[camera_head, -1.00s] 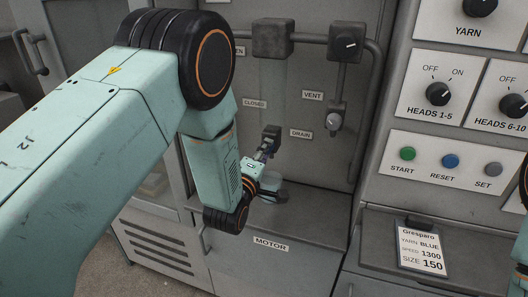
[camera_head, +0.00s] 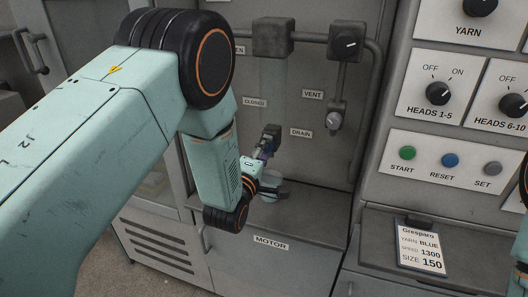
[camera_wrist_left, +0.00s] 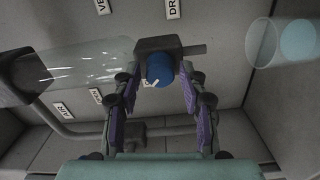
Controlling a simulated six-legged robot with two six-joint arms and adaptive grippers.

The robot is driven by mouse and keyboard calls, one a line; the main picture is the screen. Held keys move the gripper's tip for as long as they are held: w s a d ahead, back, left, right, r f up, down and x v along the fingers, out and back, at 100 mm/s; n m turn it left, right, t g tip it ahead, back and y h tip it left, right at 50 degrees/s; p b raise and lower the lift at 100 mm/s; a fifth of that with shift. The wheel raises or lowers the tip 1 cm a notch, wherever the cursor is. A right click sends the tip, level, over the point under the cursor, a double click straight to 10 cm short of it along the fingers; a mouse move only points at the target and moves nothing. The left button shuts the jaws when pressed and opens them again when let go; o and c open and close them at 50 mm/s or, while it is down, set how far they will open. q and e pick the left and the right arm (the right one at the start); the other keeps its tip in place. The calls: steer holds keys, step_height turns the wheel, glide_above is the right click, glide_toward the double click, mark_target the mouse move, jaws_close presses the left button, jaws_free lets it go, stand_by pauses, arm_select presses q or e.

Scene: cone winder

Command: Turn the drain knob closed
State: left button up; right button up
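The drain knob (camera_wrist_left: 160,68) is a round blue knob with a white pointer, on a dark valve block (camera_head: 272,132) beside the DRAIN label (camera_head: 301,133). In the left wrist view its pointer slants down and left. My left gripper (camera_wrist_left: 160,76) has its purple-padded fingers on either side of the knob, with gaps showing; I see no clear contact. In the head view the left gripper (camera_head: 263,153) is just below the valve block, partly hidden by its own wrist. My right gripper is out of view.
A clear cylinder (camera_wrist_left: 75,70) and an open clear cup (camera_wrist_left: 282,43) flank the knob in the wrist view. A VENT valve (camera_head: 334,119) with pipe is to the right. A ledge with the MOTOR label (camera_head: 270,243) lies below. The control panel (camera_head: 450,160) stands at right.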

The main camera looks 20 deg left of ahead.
arm_select(q)
steer(key=shift+o, duration=0.6)
steer(key=shift+s, duration=0.1)
steer(key=s, duration=1.1)
steer(key=shift+s+a, duration=0.15)
steer(key=shift+s, duration=0.25)
